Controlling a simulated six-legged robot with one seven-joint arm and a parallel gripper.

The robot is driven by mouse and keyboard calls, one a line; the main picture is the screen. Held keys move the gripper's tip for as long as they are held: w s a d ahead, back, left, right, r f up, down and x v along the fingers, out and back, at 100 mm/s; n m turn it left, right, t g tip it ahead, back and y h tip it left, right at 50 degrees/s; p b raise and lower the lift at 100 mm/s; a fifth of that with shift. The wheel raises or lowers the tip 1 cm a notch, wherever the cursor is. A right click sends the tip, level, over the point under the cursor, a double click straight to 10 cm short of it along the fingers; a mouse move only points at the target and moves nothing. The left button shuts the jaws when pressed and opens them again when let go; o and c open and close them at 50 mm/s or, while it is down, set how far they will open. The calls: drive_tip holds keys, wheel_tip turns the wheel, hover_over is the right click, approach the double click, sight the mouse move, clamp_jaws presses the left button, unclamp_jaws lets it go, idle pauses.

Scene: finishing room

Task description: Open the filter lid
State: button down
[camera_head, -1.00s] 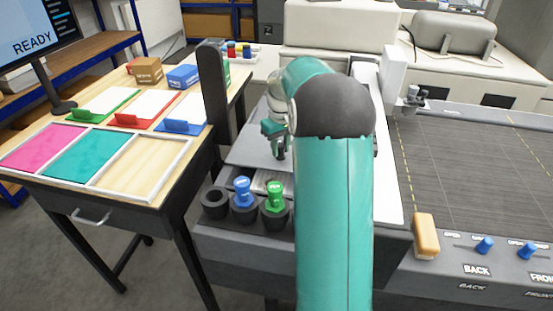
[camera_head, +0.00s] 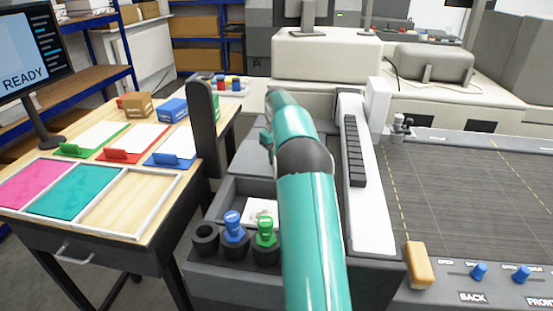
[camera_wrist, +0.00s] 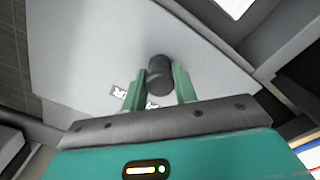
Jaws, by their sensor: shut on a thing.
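The filter lid (camera_wrist: 90,60) is a broad, smooth grey panel in the wrist view. It carries a short, dark round knob (camera_wrist: 159,70). My gripper (camera_wrist: 160,88) has its two green fingers on either side of this knob and is shut on it. My gripper is mostly hidden behind my arm there.
Dark cups in front of the recess hold a blue-topped peg (camera_head: 234,226) and a green-topped peg (camera_head: 265,232); another cup (camera_head: 205,237) is empty. A dark upright post (camera_head: 202,125) stands at left. A flat dark bed (camera_head: 475,195) extends right. A worktable with trays is at far left.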

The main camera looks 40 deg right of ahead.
drive_tip(key=shift+r, duration=0.1)
drive_tip(key=c, duration=1.2)
unclamp_jaws()
drive_tip(key=shift+c, duration=0.2)
wheel_tip(320, 180, up, 14)
drive_tip(key=shift+f, duration=0.2)
